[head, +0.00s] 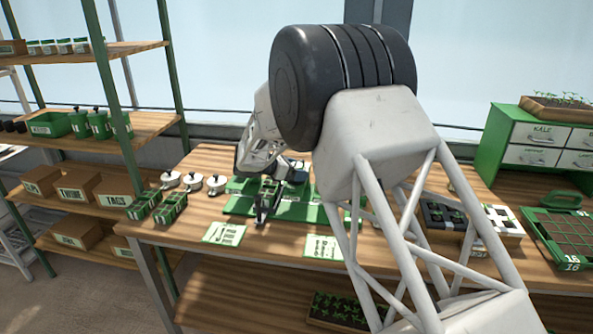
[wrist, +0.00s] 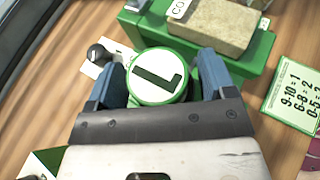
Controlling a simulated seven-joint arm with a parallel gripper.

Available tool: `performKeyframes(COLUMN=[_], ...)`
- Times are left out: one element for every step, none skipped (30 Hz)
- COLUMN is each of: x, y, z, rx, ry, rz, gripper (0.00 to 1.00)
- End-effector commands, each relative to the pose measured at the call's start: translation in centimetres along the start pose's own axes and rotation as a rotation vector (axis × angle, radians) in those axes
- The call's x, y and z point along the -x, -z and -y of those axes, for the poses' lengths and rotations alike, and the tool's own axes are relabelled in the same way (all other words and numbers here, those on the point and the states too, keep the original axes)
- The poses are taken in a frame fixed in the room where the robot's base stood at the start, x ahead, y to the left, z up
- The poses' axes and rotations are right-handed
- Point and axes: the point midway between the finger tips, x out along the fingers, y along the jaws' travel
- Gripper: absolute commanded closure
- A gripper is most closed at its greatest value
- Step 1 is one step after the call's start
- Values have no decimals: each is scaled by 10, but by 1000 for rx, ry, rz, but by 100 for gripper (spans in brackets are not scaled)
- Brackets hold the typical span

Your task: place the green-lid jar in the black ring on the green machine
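The green-lid jar (wrist: 148,61) is in the wrist view, its round top facing the camera, white with a green rim and a black L-shaped mark. My gripper (wrist: 160,78) has one blue finger on each side of it and appears shut on it; the contact is hard to see. In the head view, my gripper (head: 262,207) is low over the front left of the green machine (head: 240,207). The jar is not clear there. A green block with a tan slab (wrist: 212,28) lies just beyond the jar in the wrist view. I cannot make out the black ring in either view.
Several white pots with dark knobs (head: 194,181) stand left of the machine. Green boxes (head: 170,209) are at the table's left edge. Cards (head: 224,233) lie in front.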

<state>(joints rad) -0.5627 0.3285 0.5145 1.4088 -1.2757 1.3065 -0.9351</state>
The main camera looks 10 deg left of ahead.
Motion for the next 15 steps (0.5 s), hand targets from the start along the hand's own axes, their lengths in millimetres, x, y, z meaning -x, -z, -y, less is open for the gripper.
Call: performKeyframes(x=[0, 0, 0, 0, 0, 0, 0, 0, 1, 1, 1, 4, 6, 8, 11], y=[0, 0, 0, 0, 0, 0, 0, -1, -2, -2, -4, -3, -3, -3, -3], z=[0, 0, 0, 0, 0, 0, 0, 0, 0, 0, 0, 0, 0, 0, 0], rx=[0, 0, 0, 0, 0, 0, 0, 0, 0, 0, -1, 0, 0, 0, 0], ry=[0, 0, 0, 0, 0, 0, 0, 0, 0, 0, 0, -1, -1, -1, -2], rz=[0, 0, 0, 0, 0, 0, 0, 0, 0, 0, 0, 0, 0, 0, 0], gripper=[24, 24, 24, 24, 24, 24, 24, 24, 24, 24, 24, 24, 24, 24, 24])
